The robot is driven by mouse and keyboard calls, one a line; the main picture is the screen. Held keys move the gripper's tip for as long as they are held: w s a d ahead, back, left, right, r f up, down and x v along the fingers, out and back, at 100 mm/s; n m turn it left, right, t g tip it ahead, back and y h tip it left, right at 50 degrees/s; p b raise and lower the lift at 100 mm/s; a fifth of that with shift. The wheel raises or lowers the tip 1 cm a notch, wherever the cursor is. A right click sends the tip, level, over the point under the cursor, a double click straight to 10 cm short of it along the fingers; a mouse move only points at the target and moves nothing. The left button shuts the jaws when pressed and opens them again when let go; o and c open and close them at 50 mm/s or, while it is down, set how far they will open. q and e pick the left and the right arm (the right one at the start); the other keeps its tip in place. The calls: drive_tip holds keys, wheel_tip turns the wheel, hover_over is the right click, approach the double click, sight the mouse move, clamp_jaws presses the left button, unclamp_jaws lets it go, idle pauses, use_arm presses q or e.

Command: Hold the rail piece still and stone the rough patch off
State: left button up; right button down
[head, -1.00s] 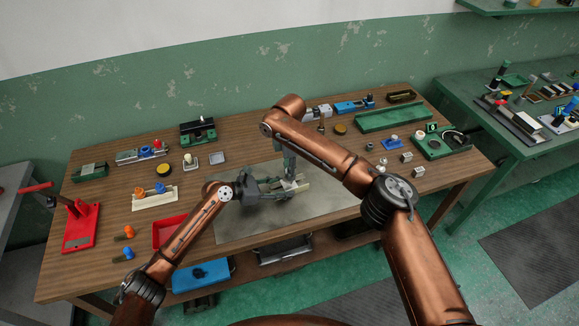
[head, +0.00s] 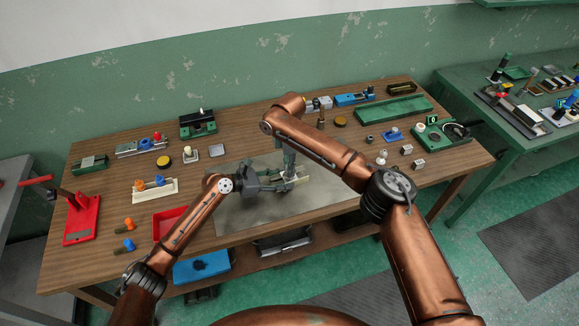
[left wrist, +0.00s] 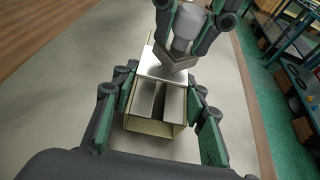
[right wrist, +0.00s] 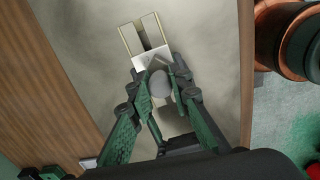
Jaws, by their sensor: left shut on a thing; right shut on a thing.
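The rail piece (head: 302,180) is a pale block with a long slot, lying on the grey mat (head: 240,217); it shows larger in the left wrist view (left wrist: 147,122) and right wrist view (right wrist: 131,38). My left gripper (left wrist: 165,108) has one finger on each side of the rail piece and is shut on it. My right gripper (right wrist: 160,92) is shut on a light grey, rounded stone holder (right wrist: 160,84). Its angled lower end is at the rail piece's flat top, beyond the slot. I cannot tell whether it touches. The rough patch cannot be made out.
A red tray (head: 168,222) lies left of the mat. A green tray (head: 395,109) is at the back right. Small metal blocks (head: 406,150) and a green fixture (head: 440,135) stand to the right. The front of the mat is clear.

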drive_tip(key=shift+f, duration=0.5)
drive_tip(key=shift+w, duration=0.1)
idle(0.3)
drive_tip(key=shift+w+f, duration=0.1)
drive_tip(key=shift+w, duration=0.55)
drive_tip(key=shift+s, duration=0.8)
drive_tip(key=shift+w, duration=0.8)
drive_tip(key=shift+s, duration=0.8)
drive_tip(key=shift+w, duration=0.4)
drive_tip(key=shift+a, duration=0.15)
